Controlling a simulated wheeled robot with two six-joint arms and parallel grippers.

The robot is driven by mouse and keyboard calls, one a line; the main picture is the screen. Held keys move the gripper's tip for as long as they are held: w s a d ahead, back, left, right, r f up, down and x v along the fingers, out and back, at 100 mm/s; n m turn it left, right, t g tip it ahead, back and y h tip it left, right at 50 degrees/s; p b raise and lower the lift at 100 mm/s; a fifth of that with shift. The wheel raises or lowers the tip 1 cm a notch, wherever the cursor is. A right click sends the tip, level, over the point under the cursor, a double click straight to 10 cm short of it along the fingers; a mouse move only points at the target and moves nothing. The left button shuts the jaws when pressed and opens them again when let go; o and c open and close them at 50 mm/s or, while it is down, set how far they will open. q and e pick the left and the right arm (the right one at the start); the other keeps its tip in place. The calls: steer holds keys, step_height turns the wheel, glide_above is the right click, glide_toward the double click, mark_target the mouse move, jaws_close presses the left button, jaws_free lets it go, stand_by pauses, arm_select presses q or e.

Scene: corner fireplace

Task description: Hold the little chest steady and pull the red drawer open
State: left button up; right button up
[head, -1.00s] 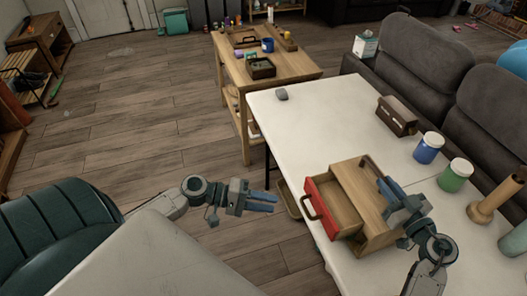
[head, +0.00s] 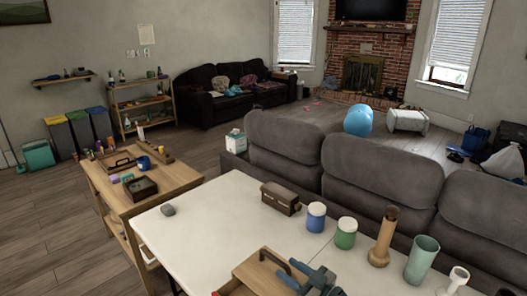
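The little wooden chest (head: 262,271) stands on the white table, cut off by the bottom edge of the head view. A dark arched handle rises from its top. Only a sliver of the red drawer (head: 229,288) shows at the lower left, so how far it stands open is hidden. My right gripper (head: 291,271) is at the chest's right side, its blue fingers by the right end of the dark handle. I cannot tell whether they grip it. My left gripper is out of view.
On the white table (head: 220,205) stand a brown box (head: 281,198), a blue jar (head: 316,217), a green jar (head: 345,233), a wooden holder (head: 383,238) and a green cup (head: 421,259). A grey sofa (head: 375,180) borders the far side. The table's left part is mostly clear.

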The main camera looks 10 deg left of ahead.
stand_by(0.3)
steer(key=o, duration=0.6)
steer(key=shift+c, duration=0.2)
